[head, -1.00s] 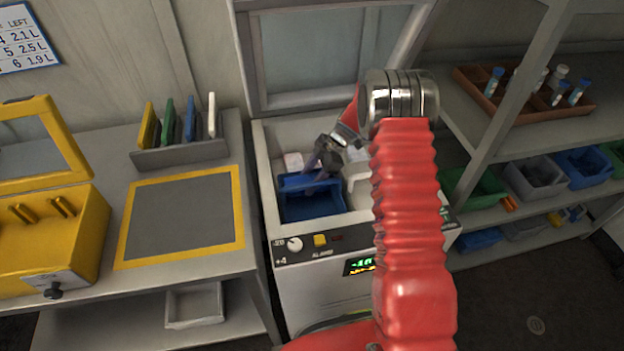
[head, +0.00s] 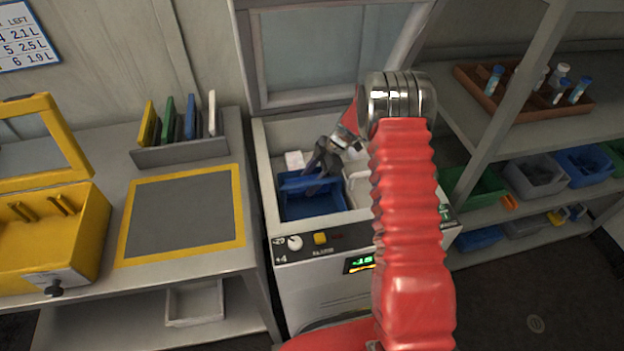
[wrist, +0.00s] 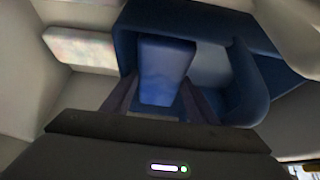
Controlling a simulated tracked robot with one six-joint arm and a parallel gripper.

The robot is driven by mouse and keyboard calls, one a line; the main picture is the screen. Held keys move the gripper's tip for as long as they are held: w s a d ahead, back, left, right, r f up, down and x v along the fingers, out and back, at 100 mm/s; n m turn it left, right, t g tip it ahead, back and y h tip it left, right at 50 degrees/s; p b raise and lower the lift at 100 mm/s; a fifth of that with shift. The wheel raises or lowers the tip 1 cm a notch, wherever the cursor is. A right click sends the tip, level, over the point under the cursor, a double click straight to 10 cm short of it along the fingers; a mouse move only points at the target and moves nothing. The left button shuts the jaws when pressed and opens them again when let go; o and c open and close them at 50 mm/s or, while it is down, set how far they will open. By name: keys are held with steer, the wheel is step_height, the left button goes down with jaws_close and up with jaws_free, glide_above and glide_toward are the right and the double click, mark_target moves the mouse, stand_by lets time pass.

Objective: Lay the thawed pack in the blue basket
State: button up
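The pack (wrist: 165,72) is a plain blue block in the middle of the wrist view. The two dark fingers of my gripper (wrist: 160,98) lie along its sides and appear closed on it. The blue basket (wrist: 262,82) surrounds the pack in that view. In the head view the basket (head: 313,205) sits inside the open white chest. There my gripper (head: 318,174) reaches down over the basket's back part, with the blue pack (head: 297,184) at its fingers. Whether the pack touches the basket floor is hidden.
The white chest (head: 261,185) has its lid raised behind. A pale pack (head: 294,160) lies behind the basket, and a white piece (head: 358,187) stands to its right. A bench with a yellow-edged mat (head: 240,205) is at left; shelves with bins are at right.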

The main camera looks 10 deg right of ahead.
steer(key=shift+o, duration=0.9)
steer(key=shift+r, duration=0.15)
steer(key=shift+r, duration=0.65)
steer(key=v, duration=1.1)
steer(key=shift+d+r, duration=0.25)
steer(key=shift+r, duration=0.05)
